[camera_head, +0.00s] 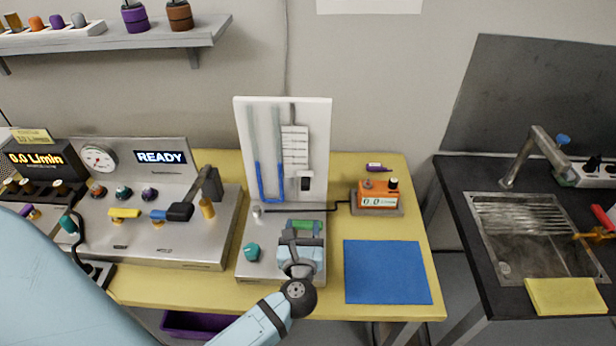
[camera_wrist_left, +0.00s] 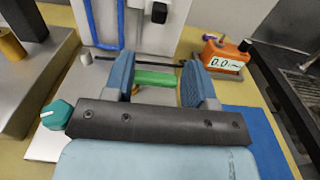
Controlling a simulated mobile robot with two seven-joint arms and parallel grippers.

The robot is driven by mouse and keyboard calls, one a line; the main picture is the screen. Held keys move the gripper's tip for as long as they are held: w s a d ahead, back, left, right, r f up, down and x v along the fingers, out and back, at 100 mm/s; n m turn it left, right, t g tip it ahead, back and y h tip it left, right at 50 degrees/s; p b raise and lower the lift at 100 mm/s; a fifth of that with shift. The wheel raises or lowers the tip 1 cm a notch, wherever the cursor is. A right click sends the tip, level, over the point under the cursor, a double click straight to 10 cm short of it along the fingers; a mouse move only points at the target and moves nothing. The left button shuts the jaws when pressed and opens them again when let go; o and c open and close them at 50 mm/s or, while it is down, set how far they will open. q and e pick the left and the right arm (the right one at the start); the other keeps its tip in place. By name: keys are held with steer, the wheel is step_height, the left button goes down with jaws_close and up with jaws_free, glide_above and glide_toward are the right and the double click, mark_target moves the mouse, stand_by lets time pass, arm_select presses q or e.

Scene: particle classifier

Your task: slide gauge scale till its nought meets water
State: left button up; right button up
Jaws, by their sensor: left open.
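The gauge is a white upright panel (camera_head: 244,125) with a U-shaped tube holding blue water (camera_head: 259,180). The water stands at about the same height in both legs. A white scale (camera_head: 295,148) with dark marks is beside the right leg, its lower part near the water level; its nought is too small to read. A black knob (camera_head: 306,184) is at the scale's lower end; it also shows in the wrist view (camera_wrist_left: 159,12). My left gripper (camera_head: 302,228) is open, below and in front of the panel. A green piece (camera_wrist_left: 155,79) shows between its fingers; contact cannot be told.
The metal base (camera_head: 243,268) bears a teal knob (camera_head: 252,252) left of my gripper. An orange meter (camera_head: 378,197) and a blue mat (camera_head: 386,272) are to the right. A console (camera_head: 160,241) stands left. A dark tube runs from base to meter.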

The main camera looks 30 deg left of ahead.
mark_target(305, 187)
arm_select(q)
steer(key=p+x, duration=0.2)
steer(key=x, duration=0.9)
steer(key=shift+w+a+r, duration=0.1)
steer(key=shift+w+a, duration=0.05)
steer(key=shift+w, duration=0.25)
steer(key=shift+w+a+p, duration=0.3)
steer(key=shift+w+a, duration=0.05)
steer(key=shift+w, duration=0.2)
arm_select(e)
step_height(305, 187, up, 3)
steer(key=shift+s+d+f, duration=0.1)
steer(key=shift+s, duration=0.05)
steer(key=shift+f, duration=0.1)
arm_select(q)
steer(key=shift+c, duration=0.9)
jaws_close()
